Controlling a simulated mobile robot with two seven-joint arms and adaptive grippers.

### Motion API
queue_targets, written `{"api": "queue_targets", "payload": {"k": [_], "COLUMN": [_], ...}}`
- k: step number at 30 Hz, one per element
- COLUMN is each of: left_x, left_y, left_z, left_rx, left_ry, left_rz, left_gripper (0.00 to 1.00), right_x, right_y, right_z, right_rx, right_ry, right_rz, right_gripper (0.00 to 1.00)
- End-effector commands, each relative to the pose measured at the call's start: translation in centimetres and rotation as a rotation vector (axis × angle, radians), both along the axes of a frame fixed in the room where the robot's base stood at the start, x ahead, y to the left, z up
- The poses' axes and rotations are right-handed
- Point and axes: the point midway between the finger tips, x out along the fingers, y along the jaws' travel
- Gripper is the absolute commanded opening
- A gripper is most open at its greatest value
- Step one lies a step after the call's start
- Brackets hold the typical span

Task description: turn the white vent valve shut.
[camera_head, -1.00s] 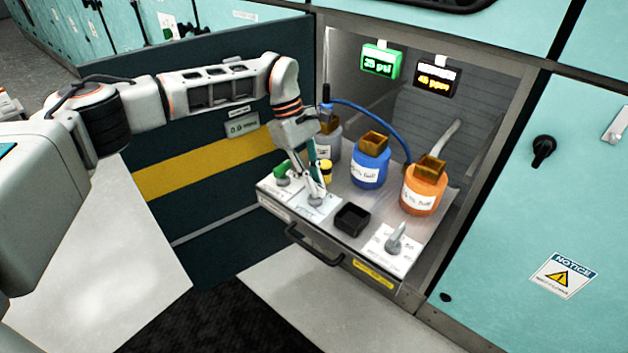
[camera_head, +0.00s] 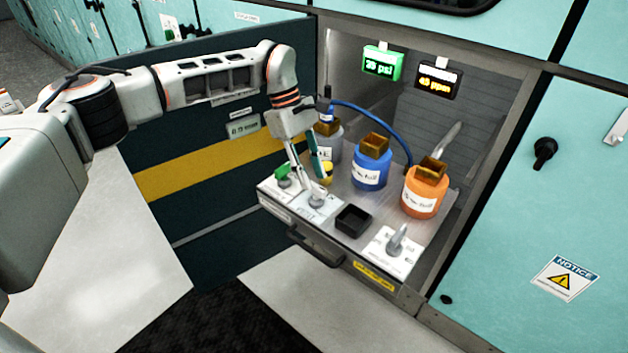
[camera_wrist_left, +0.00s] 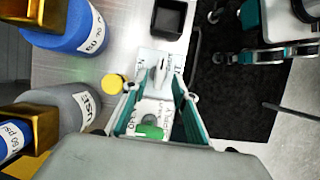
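A white valve handle (camera_head: 316,199) stands on a white label plate on the pulled-out shelf, between a green handle (camera_head: 283,178) and a grey-white handle (camera_head: 397,243). I take the middle one as the vent valve; its label is not readable. My left gripper (camera_head: 309,195) is above it with fingers apart. In the left wrist view, the white handle (camera_wrist_left: 158,76) shows between the open fingertips (camera_wrist_left: 158,88), with gaps at both sides. The green handle (camera_wrist_left: 150,131) lies closer to the palm. My right gripper (camera_wrist_left: 219,38) shows at the upper right there, fingers apart and empty.
Blue (camera_head: 370,168), orange (camera_head: 423,196) and grey (camera_head: 328,145) bottles stand behind the valves. A black square tray (camera_head: 352,219) and yellow cap (camera_head: 326,172) are nearby. A green display (camera_head: 382,61) reads 25 psi; an amber ppm display (camera_head: 438,80) hangs beside it.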

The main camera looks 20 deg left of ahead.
Motion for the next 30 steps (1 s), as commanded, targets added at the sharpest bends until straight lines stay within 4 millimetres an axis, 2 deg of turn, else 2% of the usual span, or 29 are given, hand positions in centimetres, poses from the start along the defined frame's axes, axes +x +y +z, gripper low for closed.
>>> {"api": "queue_targets", "payload": {"k": [1,6,12,18,30], "left_x": [0.3,0.8,1.1,1.3,1.3], "left_y": [0.5,1.7,2.8,3.3,3.3], "left_z": [1.2,4.5,7.4,8.6,8.7], "left_rx": [0.0,0.0,0.0,0.0,0.0], "left_ry": [-0.004,-0.005,-0.002,-0.001,-0.001], "left_rz": [0.004,0.003,0.003,0.001,0.0], "left_gripper": [0.28,0.28,0.28,0.28,0.28], "right_x": [0.0,0.0,0.0,-0.1,-0.1], "right_y": [0.0,0.0,0.0,0.0,0.0], "right_z": [0.0,0.1,0.0,0.0,0.1], "right_rx": [0.0,0.0,0.0,-0.001,0.0], "right_ry": [-0.001,-0.001,0.0,0.0,-0.001], "right_rz": [0.0,0.002,0.001,0.002,0.003], "right_gripper": [0.4,0.4,0.4,0.4,0.4]}}
